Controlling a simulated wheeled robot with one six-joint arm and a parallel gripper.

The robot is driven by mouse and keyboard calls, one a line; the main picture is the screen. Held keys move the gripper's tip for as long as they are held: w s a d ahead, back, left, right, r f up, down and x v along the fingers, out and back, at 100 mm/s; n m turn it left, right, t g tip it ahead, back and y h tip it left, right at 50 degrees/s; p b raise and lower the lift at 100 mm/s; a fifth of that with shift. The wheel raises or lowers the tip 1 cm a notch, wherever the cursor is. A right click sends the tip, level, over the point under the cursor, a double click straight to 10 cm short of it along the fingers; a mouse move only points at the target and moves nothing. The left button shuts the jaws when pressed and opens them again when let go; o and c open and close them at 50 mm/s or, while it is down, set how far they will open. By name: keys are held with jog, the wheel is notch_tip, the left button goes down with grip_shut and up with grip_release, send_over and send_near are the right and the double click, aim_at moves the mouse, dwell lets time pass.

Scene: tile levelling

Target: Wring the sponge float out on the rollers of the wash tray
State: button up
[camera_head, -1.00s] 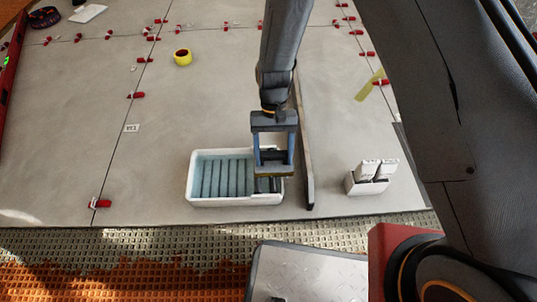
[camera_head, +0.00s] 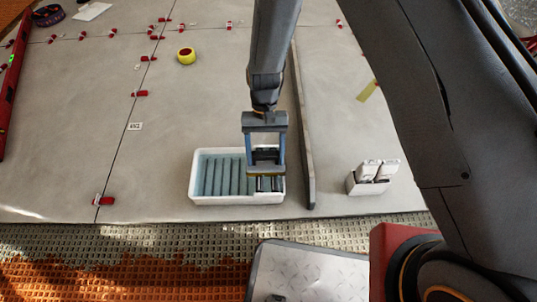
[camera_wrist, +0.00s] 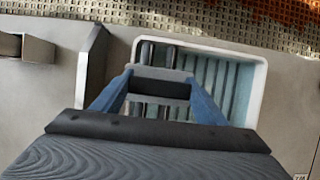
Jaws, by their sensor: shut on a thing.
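The white wash tray (camera_head: 235,200) sits on the tiled floor, with blue-grey ribs inside and dark rollers (camera_head: 268,185) at its right end. My gripper (camera_head: 265,166) points down over this right end. It is shut on the sponge float (camera_head: 265,173), a dark piece with a thin yellowish underside. The float is over the rollers; I cannot tell whether it touches them. In the wrist view the float (camera_wrist: 160,88) shows as a dark block between the blue fingers, with the tray rim (camera_wrist: 258,85) beyond. The fingers and float hide part of the rollers.
A long dark-grey bar (camera_head: 303,150) lies just right of the tray. A small white box (camera_head: 368,187) with packets stands further right. The tile left of the tray is mostly clear.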

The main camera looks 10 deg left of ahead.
jog(key=shift+a+f, duration=0.1)
jog(key=shift+a, duration=0.25)
jog(key=shift+s+a, duration=0.1)
jog(key=shift+a, duration=0.05)
jog(key=shift+s+a+p, duration=0.15)
jog(key=shift+a+p, duration=0.15)
jog(key=shift+a, duration=0.5)
jog(key=shift+w+d+r+p, duration=0.15)
jog(key=shift+d+p, duration=0.15)
jog(key=shift+d, duration=0.2)
jog(key=shift+w+d+r+p, duration=0.1)
jog(key=shift+d+p, duration=0.2)
jog(key=shift+d, duration=0.2)
jog(key=shift+d, duration=0.15)
